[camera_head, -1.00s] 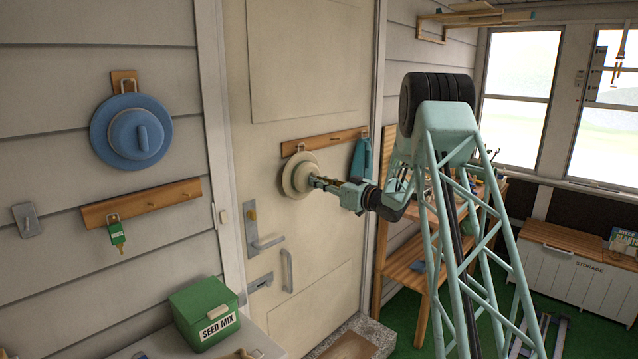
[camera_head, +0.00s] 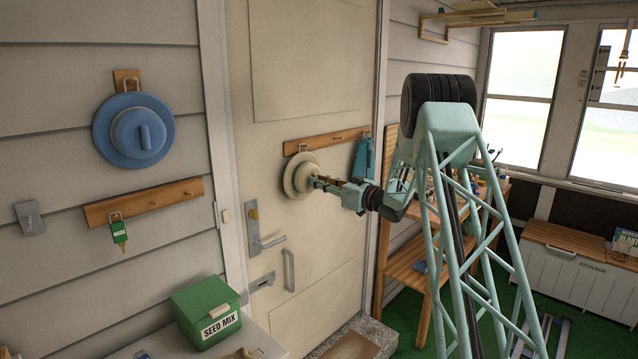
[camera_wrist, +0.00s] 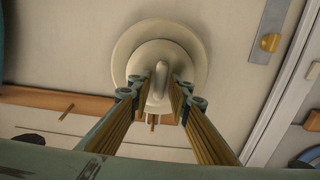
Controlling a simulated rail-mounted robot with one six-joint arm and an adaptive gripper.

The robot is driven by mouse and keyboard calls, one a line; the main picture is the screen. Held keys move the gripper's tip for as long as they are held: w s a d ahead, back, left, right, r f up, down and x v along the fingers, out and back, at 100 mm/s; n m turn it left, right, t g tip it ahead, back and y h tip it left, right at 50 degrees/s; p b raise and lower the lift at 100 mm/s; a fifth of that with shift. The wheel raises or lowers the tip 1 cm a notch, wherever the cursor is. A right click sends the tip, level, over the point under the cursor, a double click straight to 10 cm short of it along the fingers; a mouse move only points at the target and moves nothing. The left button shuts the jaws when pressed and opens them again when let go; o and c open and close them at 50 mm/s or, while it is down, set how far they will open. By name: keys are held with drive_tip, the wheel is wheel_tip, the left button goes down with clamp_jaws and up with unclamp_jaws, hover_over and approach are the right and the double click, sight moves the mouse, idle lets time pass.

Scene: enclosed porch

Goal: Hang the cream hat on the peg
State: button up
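The cream hat (camera_head: 299,168) is against the door, just below the left part of a wooden peg rail (camera_head: 330,140). A loop at its top meets the rail; I cannot tell whether it sits over a peg. My gripper (camera_head: 313,181) is in front of the hat's crown. In the wrist view, the picture is upside down and the hat (camera_wrist: 200,62) shows face-on with a raised ridge at its centre. My gripper's fingers (camera_wrist: 157,86) stand on either side of that ridge, with narrow gaps showing, so it looks open.
A blue hat (camera_head: 107,132) hangs on the left wall above another rail (camera_head: 160,197) with a green tag (camera_head: 119,233). A teal item (camera_head: 364,160) hangs right of the cream hat. A door handle (camera_head: 268,243) is below. A green seed box (camera_head: 205,310) stands at lower left.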

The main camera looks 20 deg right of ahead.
drive_tip(key=shift+o, duration=1.1)
drive_tip(key=shift+s, duration=0.1)
drive_tip(key=v, duration=1.1)
drive_tip(key=shift+s+d, duration=0.15)
drive_tip(key=shift+s, duration=0.2)
